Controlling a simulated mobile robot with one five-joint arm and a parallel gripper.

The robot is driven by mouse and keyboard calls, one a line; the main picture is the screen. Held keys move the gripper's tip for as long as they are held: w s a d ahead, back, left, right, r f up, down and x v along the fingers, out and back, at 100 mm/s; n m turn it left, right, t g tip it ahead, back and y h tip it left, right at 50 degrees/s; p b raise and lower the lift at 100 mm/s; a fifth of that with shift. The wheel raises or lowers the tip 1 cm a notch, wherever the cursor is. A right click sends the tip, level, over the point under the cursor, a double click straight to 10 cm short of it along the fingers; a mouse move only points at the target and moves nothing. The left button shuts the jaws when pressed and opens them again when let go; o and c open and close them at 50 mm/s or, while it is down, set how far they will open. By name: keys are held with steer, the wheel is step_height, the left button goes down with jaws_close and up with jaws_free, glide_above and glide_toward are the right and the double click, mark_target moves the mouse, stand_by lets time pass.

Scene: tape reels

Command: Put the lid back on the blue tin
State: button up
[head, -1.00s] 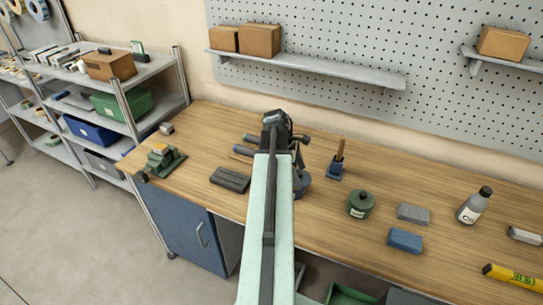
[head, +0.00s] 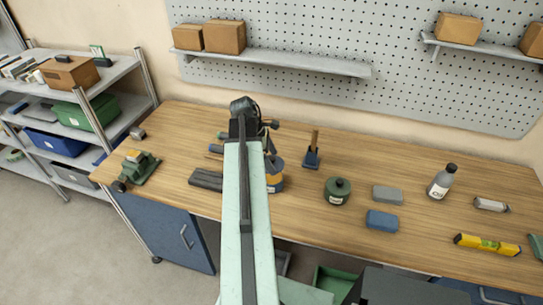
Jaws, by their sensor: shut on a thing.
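My gripper (head: 268,146) is at the far end of the pale green arm, over or just behind the tin. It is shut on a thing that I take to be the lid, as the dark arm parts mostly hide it. No loose lid shows on the bench. I cannot tell whether the held thing touches the tin.
A dark block (head: 206,179) lies left of the arm.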

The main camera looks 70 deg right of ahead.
steer(key=shift+f+b, duration=2.75)
steer(key=shift+f, duration=0.2)
steer(key=shift+f, duration=0.15)
steer(key=o, duration=1.1)
steer(key=shift+o, duration=0.2)
step_height(320, 180, up, 7)
steer(key=p, duration=0.7)
steer(key=shift+s, duration=0.1)
jaws_close()
